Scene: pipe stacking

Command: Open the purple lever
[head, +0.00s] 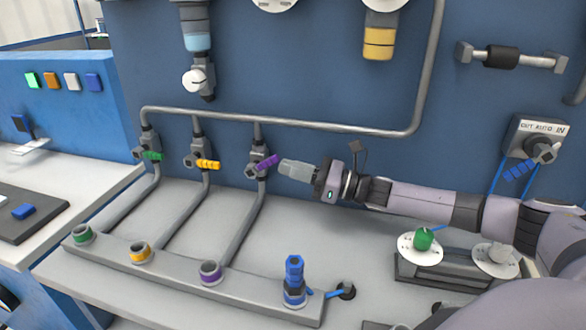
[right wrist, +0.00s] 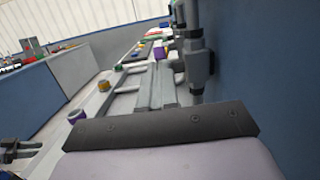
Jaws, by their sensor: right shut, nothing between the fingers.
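The purple lever (head: 267,162) sits on the rightmost of three pipe valves on the blue wall panel. It slants up to the right, while the green lever (head: 152,156) and yellow lever (head: 208,164) lie nearly level. My right gripper (head: 283,167) is shut and empty, its tips close to the right end of the purple lever. I cannot tell whether they touch. In the right wrist view the closed fingers (right wrist: 155,87) point toward the purple lever (right wrist: 160,53), just beyond the tips.
A grey pipe (head: 290,124) runs along the wall above the levers. Below, a grey rail (head: 180,273) holds green, yellow and purple sockets and a blue fitting (head: 294,280). Gauges with a green knob (head: 423,239) stand under my right arm. The bench between is clear.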

